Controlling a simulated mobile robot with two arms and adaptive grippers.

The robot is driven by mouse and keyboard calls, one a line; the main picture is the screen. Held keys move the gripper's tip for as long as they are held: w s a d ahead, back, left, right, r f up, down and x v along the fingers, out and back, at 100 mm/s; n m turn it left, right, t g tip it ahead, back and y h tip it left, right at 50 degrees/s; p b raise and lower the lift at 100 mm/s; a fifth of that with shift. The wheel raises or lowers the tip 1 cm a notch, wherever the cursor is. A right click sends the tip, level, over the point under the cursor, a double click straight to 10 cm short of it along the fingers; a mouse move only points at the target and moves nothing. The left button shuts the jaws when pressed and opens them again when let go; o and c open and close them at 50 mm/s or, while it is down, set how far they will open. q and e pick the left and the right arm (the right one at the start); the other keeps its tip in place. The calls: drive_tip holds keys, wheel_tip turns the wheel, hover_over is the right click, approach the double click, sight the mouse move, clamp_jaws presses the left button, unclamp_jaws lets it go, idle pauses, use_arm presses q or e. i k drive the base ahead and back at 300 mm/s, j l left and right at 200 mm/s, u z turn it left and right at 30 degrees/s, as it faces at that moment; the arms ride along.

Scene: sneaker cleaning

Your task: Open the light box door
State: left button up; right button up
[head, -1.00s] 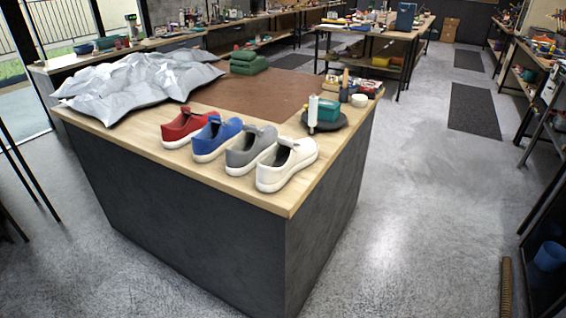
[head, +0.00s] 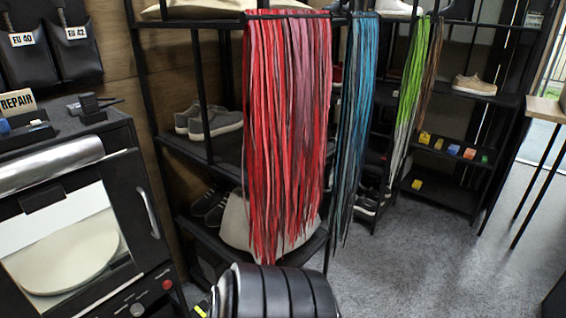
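A black box that looks like the light box (head: 130,170) stands at the left edge in the head view. Its front has a window with a pale round disc (head: 65,265) visible behind it. A curved silver door handle (head: 148,212) is on the right side of the front. The door looks shut. A red knob (head: 167,284) sits on the panel below. Neither of my grippers is in view.
A black shelf rack with grey shoes (head: 212,123) stands right of the box. Red laces (head: 287,140), blue laces (head: 354,120) and green laces (head: 412,80) hang from it. A ribbed black object (head: 275,292) is at bottom centre. Grey floor (head: 420,260) is clear at right.

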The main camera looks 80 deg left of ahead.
sight(123, 176)
drive_tip(key=u, duration=4.1)
